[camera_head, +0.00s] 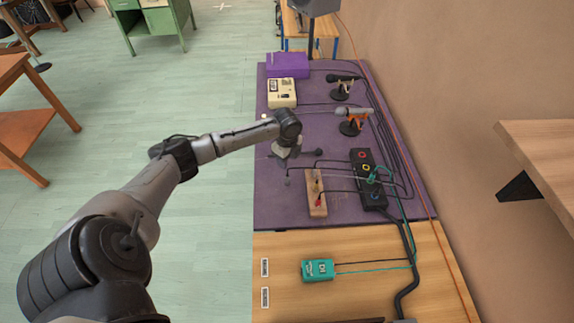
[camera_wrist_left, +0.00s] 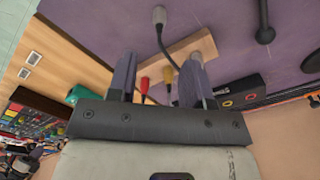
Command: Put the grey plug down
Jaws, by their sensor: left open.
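My left gripper (camera_head: 284,157) hangs over the purple cloth, to the left of the wooden block (camera_head: 316,196). In the left wrist view, the two fingers of this gripper (camera_wrist_left: 161,62) stand well apart with nothing clamped between them. The grey plug (camera_wrist_left: 159,15) shows beyond the fingertips, its dark cable running back past the block. It also shows in the head view (camera_head: 288,183), just below the gripper and left of the block. Whether it lies flat on the cloth is hard to tell. A red plug (camera_wrist_left: 144,84) and a yellow plug (camera_wrist_left: 167,74) are at the block. My right gripper is out of view.
A black box with coloured rings (camera_head: 362,158) stands right of the block. A dark ball-ended piece (camera_head: 318,152) lies near the gripper. Microphones (camera_head: 355,114), a cream device (camera_head: 282,93) and a purple box (camera_head: 288,65) are farther back. A teal box (camera_head: 318,270) sits in front on bare wood.

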